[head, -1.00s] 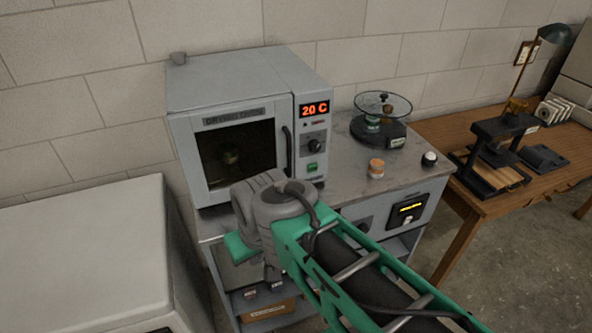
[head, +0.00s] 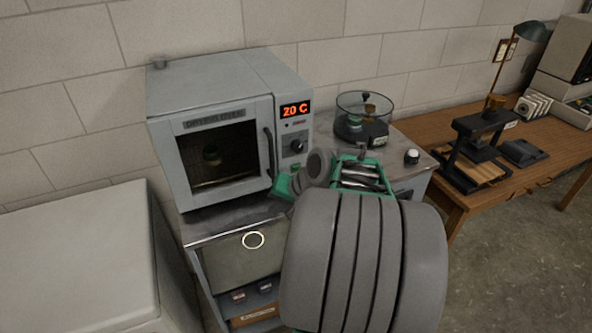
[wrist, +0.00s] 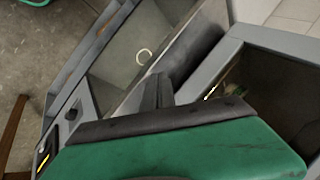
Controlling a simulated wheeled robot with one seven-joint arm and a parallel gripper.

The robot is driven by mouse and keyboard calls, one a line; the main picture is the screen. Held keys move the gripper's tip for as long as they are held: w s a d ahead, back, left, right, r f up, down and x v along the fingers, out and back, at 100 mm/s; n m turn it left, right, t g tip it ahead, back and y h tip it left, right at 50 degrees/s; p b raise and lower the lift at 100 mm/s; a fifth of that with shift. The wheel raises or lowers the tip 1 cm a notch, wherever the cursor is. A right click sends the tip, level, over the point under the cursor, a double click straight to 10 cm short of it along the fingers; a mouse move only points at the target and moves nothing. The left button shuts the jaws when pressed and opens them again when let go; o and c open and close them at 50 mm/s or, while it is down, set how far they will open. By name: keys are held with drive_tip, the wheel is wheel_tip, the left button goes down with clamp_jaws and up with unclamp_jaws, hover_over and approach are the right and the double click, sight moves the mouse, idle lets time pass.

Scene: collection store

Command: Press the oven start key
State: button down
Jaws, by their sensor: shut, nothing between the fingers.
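The grey drying oven (head: 215,85) stands on the bench, with its door shut and a dark window. Its panel at the right shows a red "20 C" display (head: 295,109) and a round black knob (head: 297,146). My gripper (head: 284,187) is just in front of the oven's lower right corner. In the wrist view its dark fingers (wrist: 158,88) are together and empty, beside the oven's door frame (wrist: 226,60). I cannot tell whether they touch the oven.
A balance with a round glass shield (head: 363,118) and a small white-topped item (head: 411,156) are right of the oven. A wooden table (head: 450,126) stands further right, and a pale cabinet (head: 75,245) at left. A white ring (head: 253,240) shows on the panel below the bench top.

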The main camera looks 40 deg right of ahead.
sight(296, 168)
drive_tip(key=s+d+m+t, duration=0.3)
drive_tip(key=d+m, duration=0.2)
drive_tip(key=d, duration=0.6)
drive_tip(key=shift+s, duration=0.25)
drive_tip(key=w, duration=0.2)
drive_tip(key=w+d, duration=0.1)
drive_tip(key=w, duration=0.2)
drive_tip(key=w+d, duration=0.1)
drive_tip(key=w, duration=0.1)
drive_tip(key=shift+w+b, duration=0.15)
drive_tip(key=shift+b, duration=0.15)
drive_tip(key=shift+w+d, duration=0.25)
drive_tip(key=shift+w, duration=0.3)
idle(0.5)
drive_tip(key=shift+w+d, duration=0.1)
drive_tip(key=shift+w, duration=0.3)
